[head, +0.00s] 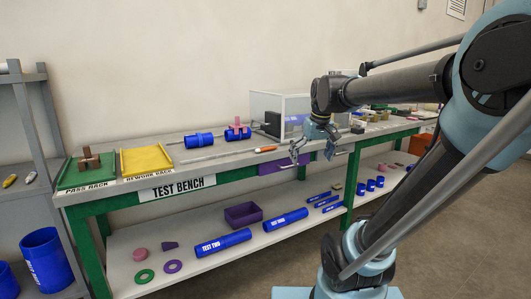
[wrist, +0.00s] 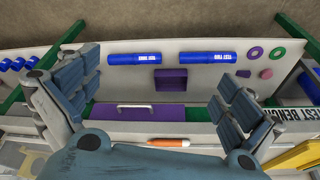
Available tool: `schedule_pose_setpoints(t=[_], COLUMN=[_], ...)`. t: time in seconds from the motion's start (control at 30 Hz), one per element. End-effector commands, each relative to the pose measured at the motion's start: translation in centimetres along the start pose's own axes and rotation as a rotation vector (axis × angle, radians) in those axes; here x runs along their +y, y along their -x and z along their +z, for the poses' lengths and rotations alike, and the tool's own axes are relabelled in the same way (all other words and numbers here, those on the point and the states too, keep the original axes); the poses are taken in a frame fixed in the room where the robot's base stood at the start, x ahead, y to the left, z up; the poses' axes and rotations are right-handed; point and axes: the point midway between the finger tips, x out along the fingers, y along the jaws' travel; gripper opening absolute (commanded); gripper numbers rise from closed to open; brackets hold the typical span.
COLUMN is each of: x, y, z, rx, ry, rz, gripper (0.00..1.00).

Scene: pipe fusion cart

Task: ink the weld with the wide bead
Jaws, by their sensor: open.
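Two blue pipe pieces lie on the test bench top, a left one (head: 199,141) and a right one (head: 233,136) with a pink piece (head: 238,124) on it. Both seem to have a band at mid-length, but the bead widths are too small to tell. An orange and white marker (head: 266,149) lies on the bench near its front edge; it also shows in the wrist view (wrist: 168,142). My gripper (head: 313,153) is open and empty, to the right of the marker in the head view. Its spread fingers (wrist: 155,98) show in the wrist view, with the marker nearer the palm.
A green pass rack (head: 75,181) and yellow rework rack (head: 146,161) stand at the bench's left end. A clear-sided box (head: 290,104) stands behind my gripper. A purple drawer (head: 272,168) is under the top. The lower shelf holds blue pipes (head: 222,242) and a purple bin (head: 243,214).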

Motion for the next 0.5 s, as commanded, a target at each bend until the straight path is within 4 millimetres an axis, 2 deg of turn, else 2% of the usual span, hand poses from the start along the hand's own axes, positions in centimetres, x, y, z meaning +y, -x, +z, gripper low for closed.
schedule_pose_setpoints(t=[0.03, 0.3, 0.5], x=[-0.5, -3.5, -6.0], y=[0.9, 4.3, 5.7], z=[-2.4, -14.0, -20.9], rx=[0.007, 0.054, 0.084], ry=[0.024, 0.153, 0.232], rz=[-0.008, -0.049, -0.073], gripper=[1.00, 1.00, 1.00])
